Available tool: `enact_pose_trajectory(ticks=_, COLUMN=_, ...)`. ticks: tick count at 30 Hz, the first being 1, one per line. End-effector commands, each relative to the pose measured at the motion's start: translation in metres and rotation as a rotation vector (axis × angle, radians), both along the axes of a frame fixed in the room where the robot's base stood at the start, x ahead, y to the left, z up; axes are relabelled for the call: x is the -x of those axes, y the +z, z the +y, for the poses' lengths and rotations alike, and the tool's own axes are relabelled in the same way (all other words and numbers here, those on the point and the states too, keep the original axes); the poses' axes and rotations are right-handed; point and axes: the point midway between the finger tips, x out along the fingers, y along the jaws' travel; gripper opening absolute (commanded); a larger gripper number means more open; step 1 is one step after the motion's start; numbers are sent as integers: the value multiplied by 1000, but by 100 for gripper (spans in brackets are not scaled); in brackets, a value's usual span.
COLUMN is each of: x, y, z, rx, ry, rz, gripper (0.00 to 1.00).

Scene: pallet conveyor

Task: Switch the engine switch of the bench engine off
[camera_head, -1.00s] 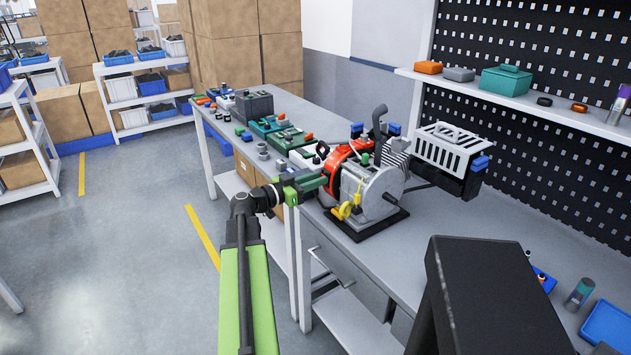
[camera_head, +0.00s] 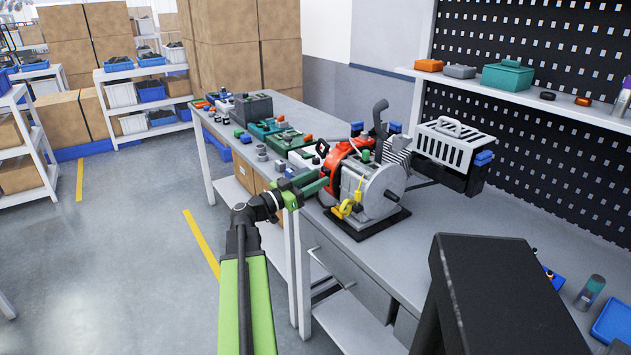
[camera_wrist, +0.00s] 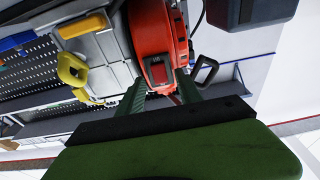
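The bench engine (camera_head: 372,190) stands on a black base on the workbench, with a grey body, a red round housing (camera_head: 338,170) and a yellow part low at its front. In the wrist view the red housing (camera_wrist: 158,30) fills the upper middle. A small dark box with a red face, which looks like the engine switch (camera_wrist: 158,73), sits low on that housing. My gripper (camera_head: 322,186) is at the engine's left side, by the red housing. In the wrist view its two green fingers (camera_wrist: 160,88) are apart, with the switch showing between and beyond them. Contact cannot be told.
Several green, grey and dark parts (camera_head: 270,130) stand on the bench left of and behind the engine. A slotted grey guard (camera_head: 452,148) stands at its right. A shelf (camera_head: 520,92) with small boxes runs along the pegboard. The bench's front edge (camera_head: 375,278) lies below the engine.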

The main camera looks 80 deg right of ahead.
Motion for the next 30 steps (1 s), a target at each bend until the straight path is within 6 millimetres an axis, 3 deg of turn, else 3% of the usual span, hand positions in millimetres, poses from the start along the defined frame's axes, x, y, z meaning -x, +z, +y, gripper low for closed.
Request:
enact_pose_trajectory(ticks=10, x=-12, y=-3, z=10, rx=0, ry=4, rz=0, gripper=42)
enact_pose_trajectory(ticks=24, x=-101, y=-25, z=94, rx=0, ry=4, rz=0, gripper=42)
enact_pose_trajectory(ticks=30, x=-122, y=-28, z=113, rx=0, ry=3, rz=0, gripper=42)
